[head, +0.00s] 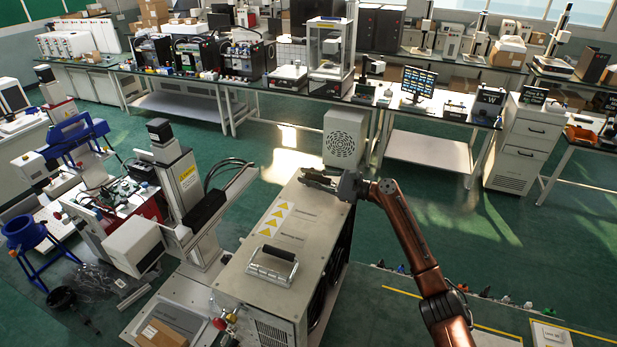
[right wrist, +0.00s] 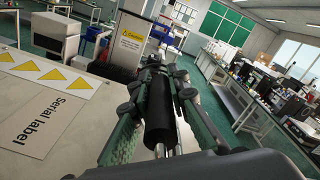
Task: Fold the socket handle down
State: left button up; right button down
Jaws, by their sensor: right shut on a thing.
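The grey metal cabinet (head: 245,268) stands in the middle of the head view with two handles on its top. My right gripper (head: 312,180) is at the far end of that top. In the right wrist view its two fingers (right wrist: 158,100) are shut around a black cylindrical handle grip (right wrist: 158,125), with a bright metal rod (right wrist: 180,138) beside it. In the head view the gripper hides this handle, and I cannot tell its angle. The near handle (head: 275,256) has a dark grip and sits in a metal frame. My left gripper is not in view.
Yellow warning triangles (head: 274,220) and labels mark the cabinet top. A white box with a round grille (head: 345,137) stands just behind my right gripper. A column machine (head: 183,182) stands left of the cabinet. Green floor (head: 450,220) is open to the right.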

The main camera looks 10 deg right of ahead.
jog(key=shift+f, duration=0.1)
jog(key=c, duration=1.8)
grip_release()
jog(key=v, duration=1.2)
jog(key=shift+c, duration=0.2)
